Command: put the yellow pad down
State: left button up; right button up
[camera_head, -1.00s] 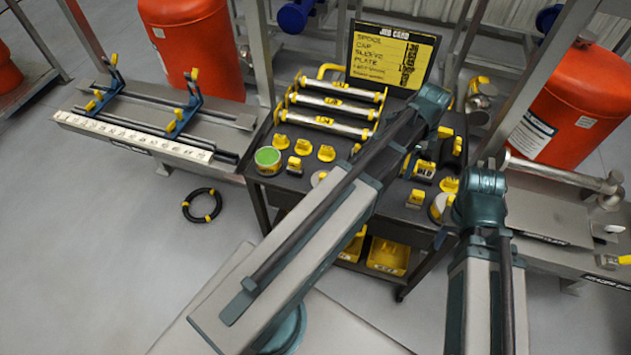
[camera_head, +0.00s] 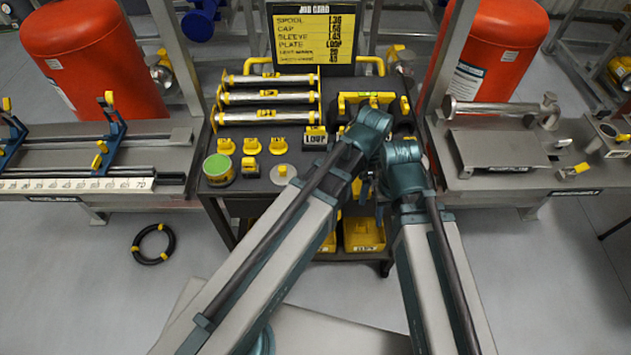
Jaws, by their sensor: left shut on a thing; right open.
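My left gripper (camera_head: 350,163) is over the dark cart top, mostly hidden behind its own teal wrist. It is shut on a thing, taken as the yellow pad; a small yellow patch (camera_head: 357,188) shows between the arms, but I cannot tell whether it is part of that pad. My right gripper (camera_head: 371,187) is lower and close beside it, open, its fingers mostly hidden by the wrist. Several other yellow pieces, such as this one (camera_head: 251,146), stand on the cart top at left of the arms.
The cart top (camera_head: 240,186) also holds a green-topped round tin (camera_head: 218,169), yellow-ended rollers (camera_head: 268,97) and a job card board (camera_head: 312,38). Benches flank it at left (camera_head: 120,150) and right (camera_head: 500,160). A black ring (camera_head: 153,244) lies on the floor.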

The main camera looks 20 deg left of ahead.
pick_arm(q)
jog(key=shift+s+d+f, duration=0.2)
jog(key=shift+s, duration=0.05)
jog(key=w+a, duration=0.2)
jog(key=a, duration=0.2)
jog(key=w+a+f+b, duration=0.1)
jog(key=w+a, duration=0.1)
jog(key=a, duration=0.3)
jog(key=w+a, duration=0.2)
jog(key=a, duration=0.3)
jog(key=shift+w+f, duration=0.15)
jog(key=shift+w, duration=0.25)
jog(key=f+b, duration=0.3)
jog(key=b, duration=0.1)
jog(key=shift+w+a+f, duration=0.1)
jog(key=shift+a+f, duration=0.15)
jog(key=shift+f, duration=0.05)
jog(key=shift+f, duration=0.2)
jog(key=o, duration=1.1)
jog(key=shift+r, duration=0.25)
